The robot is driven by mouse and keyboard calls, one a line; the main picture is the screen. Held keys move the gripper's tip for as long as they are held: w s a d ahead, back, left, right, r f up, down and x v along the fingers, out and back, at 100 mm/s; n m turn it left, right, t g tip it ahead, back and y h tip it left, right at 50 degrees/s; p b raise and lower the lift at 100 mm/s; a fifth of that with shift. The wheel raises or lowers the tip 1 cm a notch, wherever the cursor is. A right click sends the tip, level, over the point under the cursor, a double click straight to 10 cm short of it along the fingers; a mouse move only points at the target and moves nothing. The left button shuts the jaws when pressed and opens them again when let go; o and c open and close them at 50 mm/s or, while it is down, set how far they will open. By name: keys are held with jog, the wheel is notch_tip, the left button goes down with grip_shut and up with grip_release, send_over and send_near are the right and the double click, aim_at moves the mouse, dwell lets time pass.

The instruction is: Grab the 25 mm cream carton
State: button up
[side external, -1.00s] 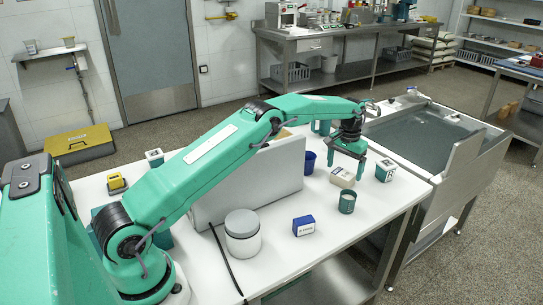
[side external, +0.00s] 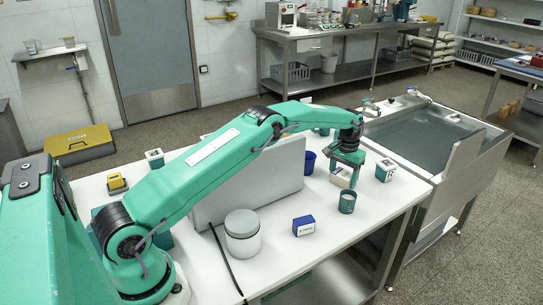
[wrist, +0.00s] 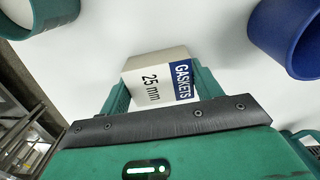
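The cream carton (side external: 341,178) stands on the white table in the side view, partly hidden by my gripper (side external: 346,172). In the wrist view the carton (wrist: 155,80) shows "25 mm" on its cream face and "GASKETS" on a blue band. My gripper (wrist: 162,92) is open, with one green finger on the left of the carton and one on the right. The fingers are low around it. I cannot tell whether either finger touches it.
A green cup (side external: 347,201) stands close in front of the carton, and a blue cup (side external: 308,162) is to its left. A green-and-white box (side external: 385,170) is to the right. A blue box (side external: 303,226) and a grey-lidded jar (side external: 242,235) stand nearer the front.

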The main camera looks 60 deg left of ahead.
aim_at(344, 174)
jog(key=c, duration=0.4)
jog(key=shift+r, duration=0.2)
jog(key=shift+c, duration=0.2)
jog(key=shift+r, duration=0.45)
notch_tip(344, 174, up, 3)
jog(key=shift+f, duration=0.1)
jog(key=s+d+r, duration=0.4)
jog(key=d+r, duration=0.3)
jog(key=d, duration=0.3)
jog(key=shift+s+d, duration=0.3)
jog(key=shift+d, duration=0.1)
